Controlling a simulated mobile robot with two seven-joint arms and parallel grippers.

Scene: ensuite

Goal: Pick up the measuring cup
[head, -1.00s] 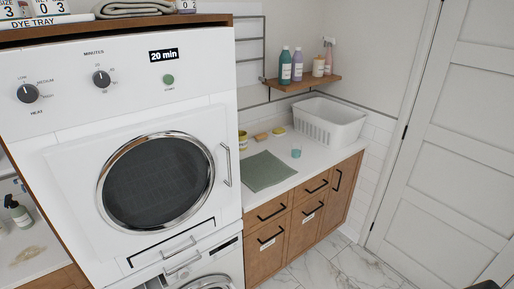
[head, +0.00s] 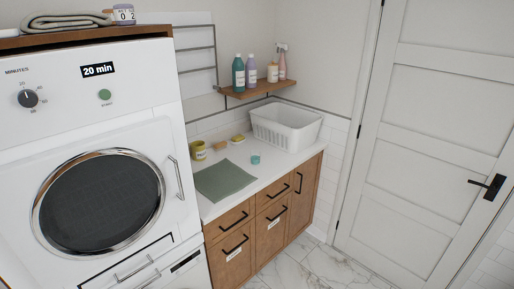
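A small teal cup-like item (head: 255,160) sits on the white counter (head: 264,178), right of a grey-green cloth (head: 220,180). A yellow container (head: 198,151) with a label stands farther left on the counter, near the dryer's side. Both are small here, and I cannot tell for certain which one is the measuring cup. Neither of my grippers shows in the head view.
A white basket (head: 286,127) stands at the counter's far right end. A tan item (head: 220,146) and a yellow item (head: 238,139) lie near the wall. A wooden shelf (head: 257,91) holds several bottles above. The dryer (head: 130,130) blocks the left; marble floor is free before the door (head: 430,140).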

